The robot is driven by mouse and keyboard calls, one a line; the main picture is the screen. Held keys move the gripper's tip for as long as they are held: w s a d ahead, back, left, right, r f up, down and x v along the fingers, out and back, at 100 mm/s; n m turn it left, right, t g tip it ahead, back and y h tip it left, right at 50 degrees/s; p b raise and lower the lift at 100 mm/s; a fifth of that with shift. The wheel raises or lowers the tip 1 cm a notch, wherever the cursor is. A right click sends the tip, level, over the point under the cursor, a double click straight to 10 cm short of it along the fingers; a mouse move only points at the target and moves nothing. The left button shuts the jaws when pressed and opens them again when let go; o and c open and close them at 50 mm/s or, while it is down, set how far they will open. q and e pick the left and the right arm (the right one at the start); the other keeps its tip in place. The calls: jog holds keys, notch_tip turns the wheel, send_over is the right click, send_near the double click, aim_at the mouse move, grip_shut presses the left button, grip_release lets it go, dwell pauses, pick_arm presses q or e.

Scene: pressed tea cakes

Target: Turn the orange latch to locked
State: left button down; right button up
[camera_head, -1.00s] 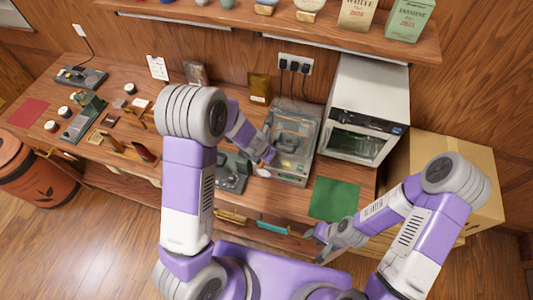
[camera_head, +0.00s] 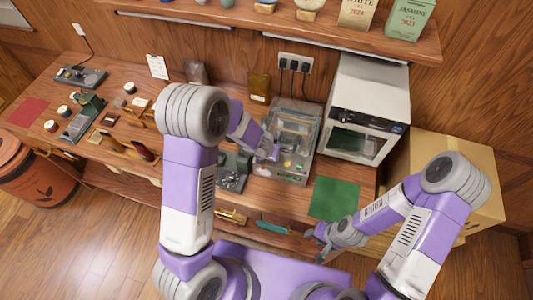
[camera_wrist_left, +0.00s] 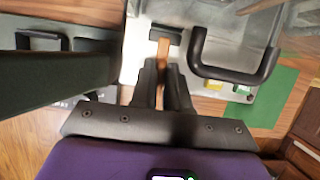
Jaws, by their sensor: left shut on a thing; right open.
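The orange latch (camera_wrist_left: 161,72) shows in the left wrist view as a narrow orange-brown bar below a dark block. My left gripper (camera_wrist_left: 164,88) is shut on it, and the fingers hide part of the bar. In the head view, my left gripper (camera_head: 272,150) is at the front left of the grey machine with a clear top (camera_head: 303,113); the latch is too small to make out there. My right gripper (camera_head: 320,237) is open and empty, in front of the counter edge below the green mat.
A black handle (camera_wrist_left: 237,76) stands just right of the latch. A white oven (camera_head: 368,105) stands right of the machine. The green mat (camera_head: 334,198) is bare. A dark device (camera_head: 232,172) sits left of the machine, and a cardboard box (camera_head: 455,165) is at right.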

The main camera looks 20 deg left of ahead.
pick_arm(q)
jog(key=c, duration=1.2)
grip_release()
jog(key=shift+o, duration=0.2)
jog(key=shift+r, duration=0.1)
jog(key=p+v, duration=0.3)
jog(key=v, duration=0.4)
jog(key=shift+r, duration=0.2)
jog(key=shift+s+f, duration=0.1)
jog(key=shift+s, duration=0.1)
